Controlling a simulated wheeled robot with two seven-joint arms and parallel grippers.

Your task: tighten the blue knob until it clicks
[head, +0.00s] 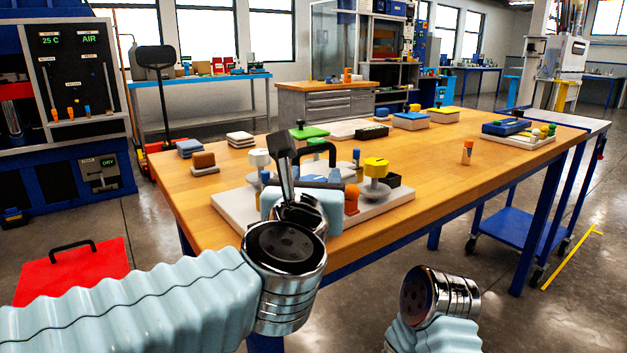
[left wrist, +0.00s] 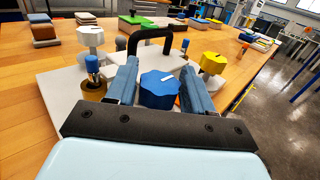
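The blue knob (left wrist: 159,89) has a lobed rim and a white mark on top. It stands on the pale board (left wrist: 57,88), which also shows on the wooden table in the head view (head: 396,206). My left gripper (left wrist: 160,72) is open, with one blue finger on each side of the knob. I cannot tell whether either finger touches it.
Around the blue knob are a white knob (left wrist: 90,38), a yellow knob (left wrist: 213,63), a blue-topped peg (left wrist: 92,66) and a black handle (left wrist: 150,36). An orange knob (head: 351,196) stands at the board's front.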

